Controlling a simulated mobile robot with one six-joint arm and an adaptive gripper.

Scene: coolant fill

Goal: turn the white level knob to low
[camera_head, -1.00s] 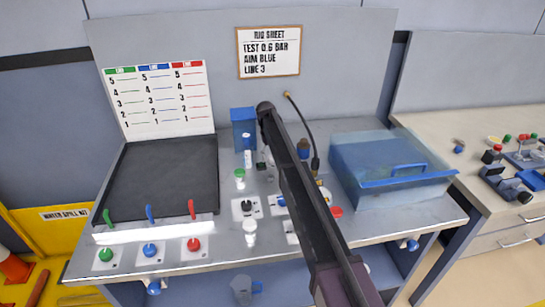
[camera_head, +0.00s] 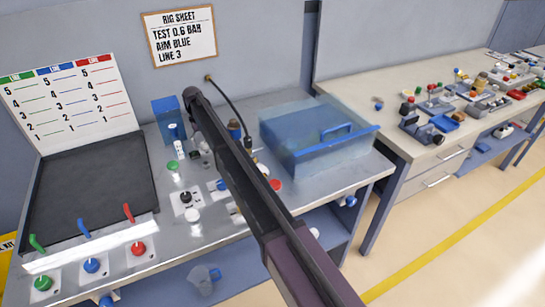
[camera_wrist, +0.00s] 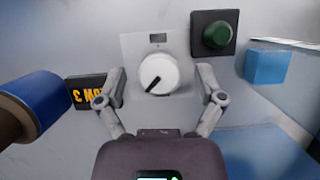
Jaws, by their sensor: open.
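In the wrist view a round white knob (camera_wrist: 158,72) sits on a light plate with a small dark window above it. I take it to be the level knob. Its dark pointer line points to the lower left of the picture. My gripper (camera_wrist: 161,84) is open, with one finger on either side of the knob. I see no clear contact, and the gap in depth is hard to judge. In the head view my dark arm reaches over the bench, and I cannot make out the gripper or this knob clearly there.
A blue cylinder (camera_wrist: 38,102) is close at the left of the wrist view. A green button (camera_wrist: 216,35) and a blue block (camera_wrist: 268,66) are to the right. In the head view a clear blue cover (camera_head: 300,150) stands right of my arm.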

